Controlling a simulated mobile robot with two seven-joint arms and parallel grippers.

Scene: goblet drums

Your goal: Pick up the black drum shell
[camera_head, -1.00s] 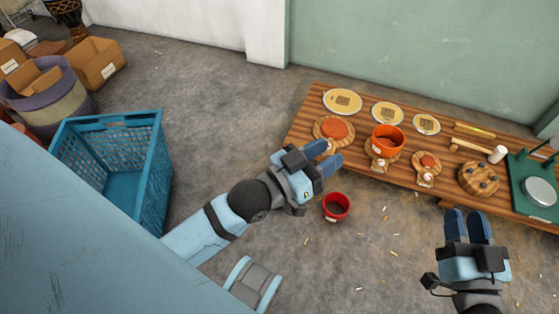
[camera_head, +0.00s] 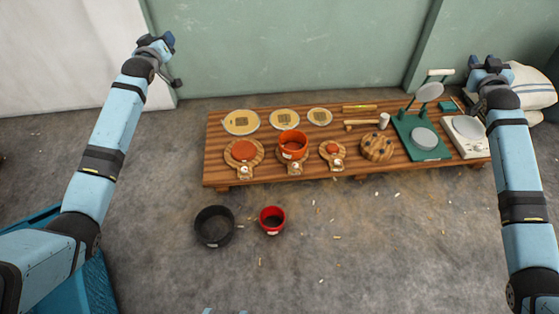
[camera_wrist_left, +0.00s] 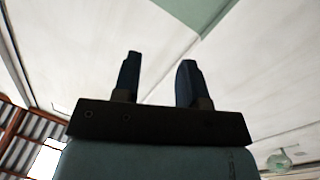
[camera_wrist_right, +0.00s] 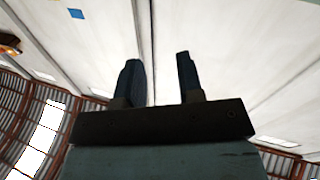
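The black drum shell (camera_head: 214,227) stands on the concrete floor in front of the bench, left of a small red shell (camera_head: 272,220). My left gripper (camera_head: 160,42) is raised at the upper left in the head view, far from the black shell. In the left wrist view its two fingers (camera_wrist_left: 157,78) stand apart with nothing between them. My right gripper (camera_head: 490,66) is raised at the right, near the bench's far right end in the picture. In the right wrist view its fingers (camera_wrist_right: 159,78) are also apart and empty.
The low wooden bench (camera_head: 218,170) carries an orange shell (camera_head: 293,144), skins, wooden discs and a green press (camera_head: 423,139). A blue crate (camera_head: 85,290) is at the lower left. White sacks (camera_head: 530,85) lie at the right. The floor around the shells is mostly clear.

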